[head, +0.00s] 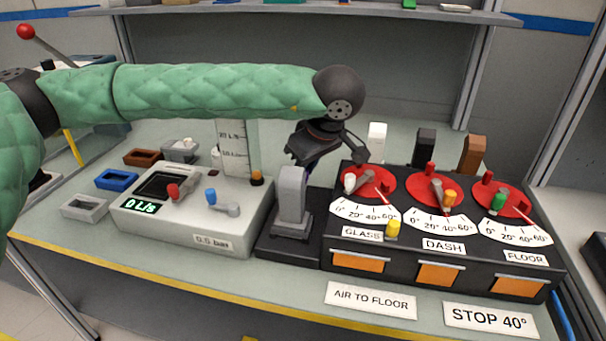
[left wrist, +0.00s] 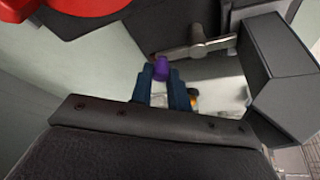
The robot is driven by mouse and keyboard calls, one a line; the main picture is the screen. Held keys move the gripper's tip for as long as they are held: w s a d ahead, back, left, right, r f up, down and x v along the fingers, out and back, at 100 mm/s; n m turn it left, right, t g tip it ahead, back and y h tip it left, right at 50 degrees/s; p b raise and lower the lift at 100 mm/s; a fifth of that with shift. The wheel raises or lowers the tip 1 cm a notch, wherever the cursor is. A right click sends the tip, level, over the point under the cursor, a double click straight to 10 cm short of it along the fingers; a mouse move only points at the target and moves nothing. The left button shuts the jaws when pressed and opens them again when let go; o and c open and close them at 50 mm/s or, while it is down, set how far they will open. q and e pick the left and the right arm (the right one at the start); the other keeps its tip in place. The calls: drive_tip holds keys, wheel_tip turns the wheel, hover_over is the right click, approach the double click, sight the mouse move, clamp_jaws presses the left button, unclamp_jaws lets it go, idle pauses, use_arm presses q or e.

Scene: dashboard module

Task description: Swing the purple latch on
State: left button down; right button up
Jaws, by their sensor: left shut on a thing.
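The purple latch knob (left wrist: 161,69) sits between the two dark blue fingertips of my left gripper (left wrist: 163,80) in the left wrist view. A metallic lever (left wrist: 198,42) reaches from beside the knob to a pivot on the right. In the head view my left gripper (head: 307,166) points down behind the grey upright block (head: 292,195), left of the dial box. There the latch is almost wholly hidden by the gripper and block. The left gripper is shut on the knob. My right gripper is not in view.
A box with three red dials (head: 368,184) stands right of the gripper, with white, black and brown upright blocks behind. A grey console (head: 240,222) with red and blue levers stands left. A shelf (head: 290,16) spans the back. Signs (head: 371,300) lie in front.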

use_arm(q)
drive_tip(key=shift+d+m+b, duration=0.1)
drive_tip(key=shift+m+b, duration=0.2)
drive_tip(key=shift+b, duration=0.05)
idle(0.4)
drive_tip(key=c, duration=1.3)
unclamp_jaws()
drive_tip(key=shift+c, duration=0.2)
drive_tip(key=v, duration=0.8)
drive_tip(key=shift+b, duration=0.35)
drive_tip(key=shift+s+f, duration=0.1)
